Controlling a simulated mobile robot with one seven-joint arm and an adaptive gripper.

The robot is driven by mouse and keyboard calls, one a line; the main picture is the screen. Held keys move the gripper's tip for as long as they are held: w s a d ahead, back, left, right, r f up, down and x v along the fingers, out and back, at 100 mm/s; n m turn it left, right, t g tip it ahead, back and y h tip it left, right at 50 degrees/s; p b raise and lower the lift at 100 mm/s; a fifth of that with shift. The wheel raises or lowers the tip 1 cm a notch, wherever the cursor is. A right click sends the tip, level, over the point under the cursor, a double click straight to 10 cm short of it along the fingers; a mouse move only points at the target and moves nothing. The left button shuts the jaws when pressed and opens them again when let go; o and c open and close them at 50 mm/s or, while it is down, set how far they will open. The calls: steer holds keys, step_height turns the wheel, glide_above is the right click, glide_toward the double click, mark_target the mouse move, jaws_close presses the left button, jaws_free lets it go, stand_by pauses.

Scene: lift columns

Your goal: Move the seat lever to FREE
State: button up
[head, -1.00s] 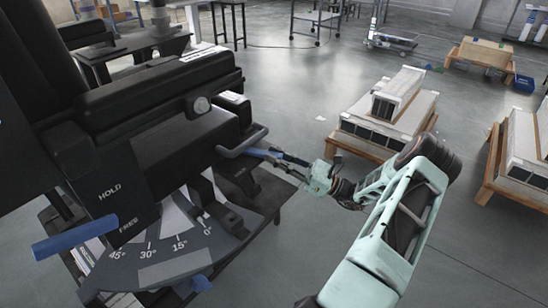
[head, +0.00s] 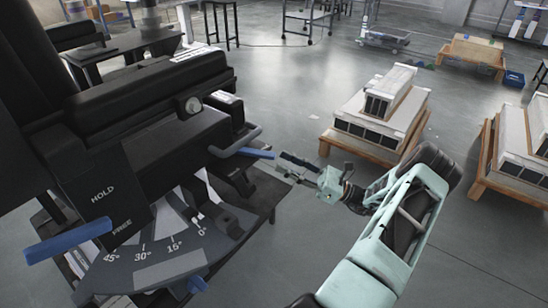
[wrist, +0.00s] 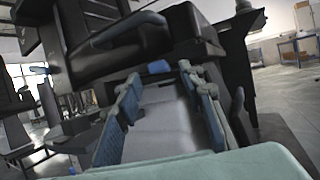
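A blue bar lever (head: 68,242) sticks out left of the black panel with the words HOLD and FREE, at about the height of FREE. I cannot tell for sure which one is the seat lever. My gripper (head: 284,163) is just right of the blue grip, apart from it and empty. In the wrist view my gripper (wrist: 158,80) has its two fingers spread, with a blue piece (wrist: 158,67) ahead between the tips.
A dial plate (head: 168,255) with angle marks lies below the panel, with another blue tab (head: 197,285) at its edge. Pallets with white boxed units (head: 375,115) stand on the floor at right.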

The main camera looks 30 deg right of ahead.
steer(key=v, duration=0.6)
steer(key=shift+s+f, duration=0.1)
stand_by(0.6)
